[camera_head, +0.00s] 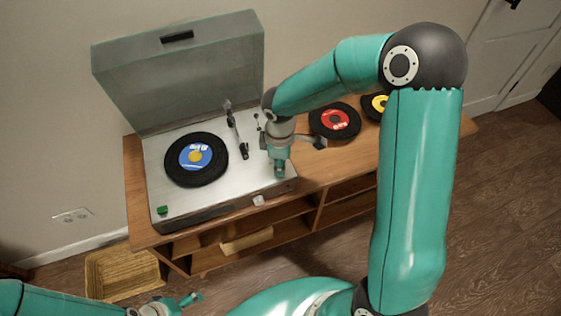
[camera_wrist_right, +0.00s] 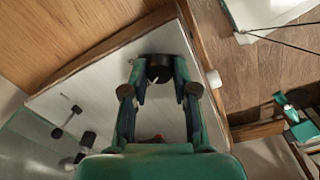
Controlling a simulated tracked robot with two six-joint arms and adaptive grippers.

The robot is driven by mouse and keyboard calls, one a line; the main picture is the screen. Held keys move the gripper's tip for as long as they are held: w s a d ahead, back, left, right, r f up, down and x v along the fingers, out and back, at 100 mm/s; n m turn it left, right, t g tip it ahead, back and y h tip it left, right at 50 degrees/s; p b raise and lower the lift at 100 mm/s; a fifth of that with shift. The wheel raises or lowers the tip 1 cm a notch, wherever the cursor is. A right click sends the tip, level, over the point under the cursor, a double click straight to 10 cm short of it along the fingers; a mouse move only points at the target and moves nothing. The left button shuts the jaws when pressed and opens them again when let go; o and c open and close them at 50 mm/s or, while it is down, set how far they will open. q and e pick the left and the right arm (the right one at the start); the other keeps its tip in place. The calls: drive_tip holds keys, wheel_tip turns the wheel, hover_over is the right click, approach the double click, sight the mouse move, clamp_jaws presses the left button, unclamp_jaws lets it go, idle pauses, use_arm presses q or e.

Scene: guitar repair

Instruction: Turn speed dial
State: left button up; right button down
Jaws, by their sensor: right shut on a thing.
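The turntable (camera_head: 220,195) stands on the wooden cabinet with its lid up and a black record with a blue label (camera_head: 197,158) on it. My right gripper (camera_head: 280,170) points down at the right front part of the deck. In the right wrist view, the black round speed dial (camera_wrist_right: 158,61) sits between the fingertips of my right gripper (camera_wrist_right: 160,75), which is shut on it. In the head view the gripper hides the dial. A white mark shows on the dial's top. My left gripper (camera_head: 180,303) is low at the bottom left, away from the turntable and partly cut off.
The tonearm (camera_head: 238,135) is just left of my right gripper. Red-labelled (camera_head: 335,120) and yellow-labelled records lie on the cabinet (camera_head: 345,155) to the right. A white knob (camera_head: 258,200) is on the turntable's front. A wicker basket (camera_head: 122,275) is on the floor.

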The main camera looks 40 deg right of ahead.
drive_tip(key=c, duration=0.9)
unclamp_jaws()
wheel_tip(320, 180, up, 12)
drive_tip(key=shift+s+a, duration=0.2)
drive_tip(key=shift+s, duration=0.1)
